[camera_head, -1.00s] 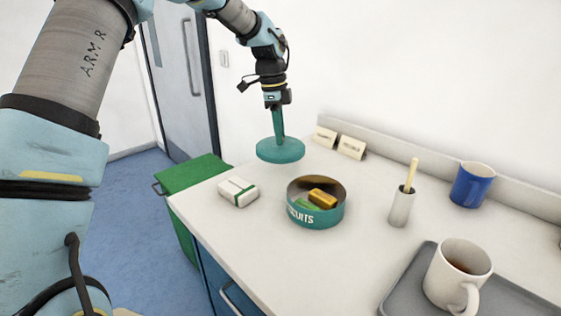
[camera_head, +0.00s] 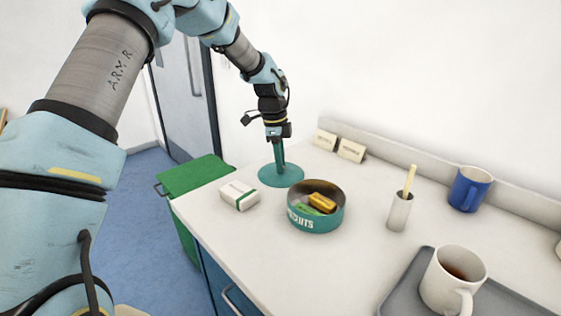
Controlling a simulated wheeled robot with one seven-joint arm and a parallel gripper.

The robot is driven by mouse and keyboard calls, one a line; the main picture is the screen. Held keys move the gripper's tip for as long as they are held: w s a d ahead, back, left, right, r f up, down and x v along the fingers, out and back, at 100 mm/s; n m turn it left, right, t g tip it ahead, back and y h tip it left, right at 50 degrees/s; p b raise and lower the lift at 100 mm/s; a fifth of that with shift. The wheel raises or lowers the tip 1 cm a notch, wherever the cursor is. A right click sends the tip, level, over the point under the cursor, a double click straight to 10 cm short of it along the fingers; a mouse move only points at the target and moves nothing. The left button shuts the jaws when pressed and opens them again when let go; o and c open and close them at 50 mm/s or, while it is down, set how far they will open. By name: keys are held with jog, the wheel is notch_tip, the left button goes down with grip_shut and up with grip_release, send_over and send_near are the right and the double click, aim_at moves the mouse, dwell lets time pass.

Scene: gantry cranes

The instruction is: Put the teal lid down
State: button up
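The teal lid (camera_head: 280,177) is a round disc with a tall upright handle. It is low at the counter, behind and left of the teal biscuit tin, level and seeming to rest on the surface. My gripper (camera_head: 277,139) is at the top of the handle and appears shut on it; the fingers are small and partly hidden. The open biscuit tin (camera_head: 315,221) holds a yellow block (camera_head: 322,201) and a green item (camera_head: 308,209).
A white box with a green band (camera_head: 239,195) lies left of the tin. Two small cards (camera_head: 338,146) stand at the back. A holder with a stick (camera_head: 399,211), a blue mug (camera_head: 469,189) and a grey tray (camera_head: 405,285) with a white mug (camera_head: 452,280) are right. A green bin (camera_head: 193,172) stands left.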

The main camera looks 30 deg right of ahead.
aim_at(276, 170)
jog(key=o, duration=0.4)
jog(key=shift+o, duration=0.2)
jog(key=shift+r, duration=0.1)
notch_tip(276, 170, up, 12)
jog(key=a+b, duration=0.1)
jog(key=b, duration=0.1)
jog(key=shift+w, duration=0.45)
jog(key=a+f+n+t, duration=0.1)
jog(key=a+f+n, duration=0.1)
jog(key=a+n, duration=0.8)
jog(key=a+f+n+t, duration=0.15)
jog(key=a+n, duration=0.25)
jog(key=a, duration=1.2)
jog(key=s+a+f+n, duration=0.3)
jog(key=s+a+n, duration=0.8)
jog(key=a, duration=0.4)
jog(key=shift+f+y, duration=0.35)
jog(key=shift+y, duration=0.05)
jog(key=shift+w+a, duration=0.1)
